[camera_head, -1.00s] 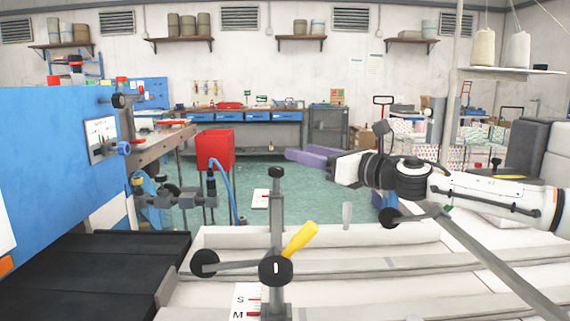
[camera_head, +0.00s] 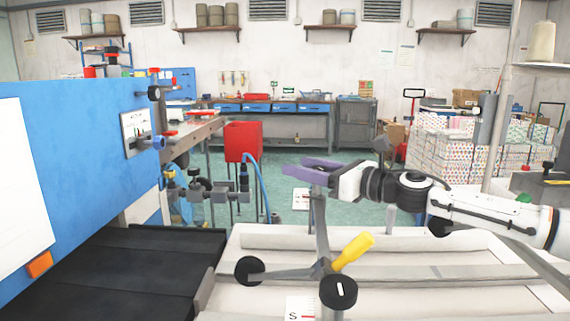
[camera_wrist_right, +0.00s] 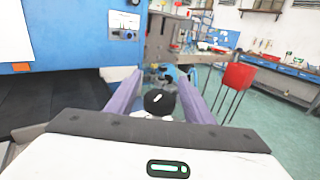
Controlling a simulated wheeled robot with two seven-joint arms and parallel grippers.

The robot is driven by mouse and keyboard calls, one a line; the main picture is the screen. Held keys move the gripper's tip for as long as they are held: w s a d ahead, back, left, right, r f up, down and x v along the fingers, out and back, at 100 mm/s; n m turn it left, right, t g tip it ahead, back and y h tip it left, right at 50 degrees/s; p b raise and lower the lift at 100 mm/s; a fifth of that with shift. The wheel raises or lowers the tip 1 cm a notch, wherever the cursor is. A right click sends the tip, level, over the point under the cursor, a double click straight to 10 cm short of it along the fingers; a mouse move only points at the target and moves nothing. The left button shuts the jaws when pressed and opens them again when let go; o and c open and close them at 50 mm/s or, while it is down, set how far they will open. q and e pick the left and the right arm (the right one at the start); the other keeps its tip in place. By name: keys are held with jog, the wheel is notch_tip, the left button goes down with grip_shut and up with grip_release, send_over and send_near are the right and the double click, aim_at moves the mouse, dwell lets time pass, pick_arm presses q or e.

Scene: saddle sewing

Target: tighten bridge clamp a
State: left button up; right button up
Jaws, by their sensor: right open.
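A bridge clamp stands at the front centre, with an upright grey post (camera_head: 319,225), a yellow handle (camera_head: 355,250), a black knob (camera_head: 248,270) on a side arm and a round black knob (camera_head: 340,291) in front. I see no label naming it clamp a. My right gripper (camera_head: 308,172) is open, its purple fingers at the top of the post, covering that end in the head view. In the right wrist view a black top knob (camera_wrist_right: 160,101) shows between the spread fingers (camera_wrist_right: 158,90). Contact cannot be told. My left gripper is not in view.
A blue machine (camera_head: 70,170) with a gauge and a black bed (camera_head: 130,270) stands at left. Pale beams (camera_head: 450,273) run along the front right, with another black knob (camera_head: 440,227) beyond. A red bin (camera_head: 243,141) and a workbench (camera_head: 275,108) stand farther back.

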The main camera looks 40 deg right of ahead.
jog(key=shift+w, duration=0.25)
jog(key=shift+s+r, duration=0.1)
jog(key=shift+s, duration=0.05)
jog(key=shift+c, duration=0.6)
jog(key=c, duration=0.9)
